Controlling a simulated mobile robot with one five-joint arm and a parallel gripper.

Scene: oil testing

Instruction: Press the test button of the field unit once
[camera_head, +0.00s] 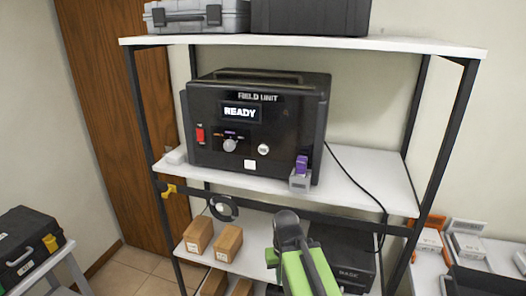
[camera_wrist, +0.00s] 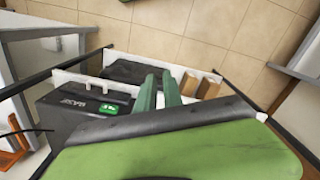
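The field unit (camera_head: 215,105), a black box with a handle, stands on the middle shelf in the head view, its screen reading READY. Its front has a red switch (camera_head: 200,134), a knob (camera_head: 230,145) and a round pale button (camera_head: 263,149). The labels are too small to read, so I cannot tell which control is the test button. My green arm is below the unit, apart from its front. In the wrist view the two green fingers of my gripper (camera_wrist: 160,90) lie close together with nothing seen between them, pointing at the lower shelf. The gap is unclear.
A purple-topped piece (camera_head: 301,166) sits at the front right of the middle shelf (camera_head: 365,188). A black rail runs below that shelf. Small brown boxes (camera_head: 228,243) and a black case (camera_head: 345,262) are on the lower shelf. Grey and black cases are on top.

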